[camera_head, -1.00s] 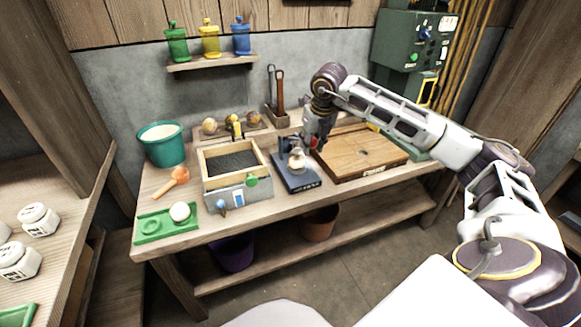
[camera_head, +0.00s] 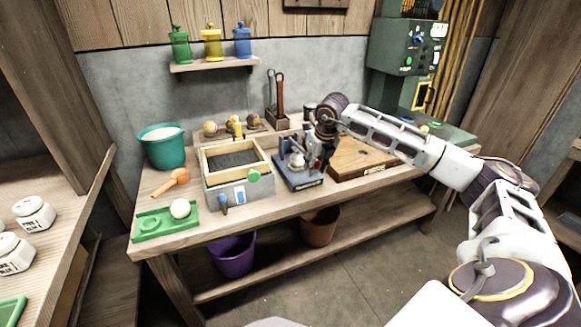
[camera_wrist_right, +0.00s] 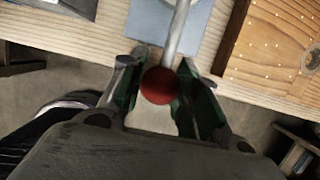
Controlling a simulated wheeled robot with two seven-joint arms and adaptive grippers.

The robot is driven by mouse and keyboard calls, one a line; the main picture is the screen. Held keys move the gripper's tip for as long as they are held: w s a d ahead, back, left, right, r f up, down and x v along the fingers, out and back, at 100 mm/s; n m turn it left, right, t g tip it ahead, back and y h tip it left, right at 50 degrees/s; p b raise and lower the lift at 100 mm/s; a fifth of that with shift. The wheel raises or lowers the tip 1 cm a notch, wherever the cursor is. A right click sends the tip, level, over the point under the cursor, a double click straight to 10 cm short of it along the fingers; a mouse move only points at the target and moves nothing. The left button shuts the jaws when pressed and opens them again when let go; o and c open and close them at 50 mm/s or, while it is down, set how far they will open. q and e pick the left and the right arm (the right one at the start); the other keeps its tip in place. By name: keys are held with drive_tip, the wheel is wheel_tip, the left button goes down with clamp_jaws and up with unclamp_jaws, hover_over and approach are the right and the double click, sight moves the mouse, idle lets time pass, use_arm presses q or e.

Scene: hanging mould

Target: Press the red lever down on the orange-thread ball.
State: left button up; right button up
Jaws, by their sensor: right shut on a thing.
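The lever press (camera_head: 305,183) has a dark blue base and stands in the middle of the bench. A pale ball (camera_head: 297,160) sits on it; its thread colour is too small to tell. My right gripper (camera_head: 318,162) is low at the press's right side. In the right wrist view, the lever's red ball knob (camera_wrist_right: 160,85) is between the two fingers of my right gripper (camera_wrist_right: 158,98), which is shut on it. The lever's grey rod (camera_wrist_right: 177,35) runs from the knob toward the press. My left gripper is not in view.
Left of the press is a wooden-framed box (camera_head: 240,192) with dark filling. A wooden board (camera_head: 362,160) lies to the right. A green tray (camera_head: 150,222) with a white ball, an orange scoop (camera_head: 171,183) and a teal bucket (camera_head: 163,148) are at the left.

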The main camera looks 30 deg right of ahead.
drive_tip(key=shift+f, duration=0.15)
drive_tip(key=shift+f, duration=0.3)
idle(0.4)
idle(0.4)
drive_tip(key=o, duration=1.8)
drive_tip(key=shift+r, duration=0.1)
drive_tip(key=shift+p+v, duration=2)
drive_tip(key=shift+v, duration=2)
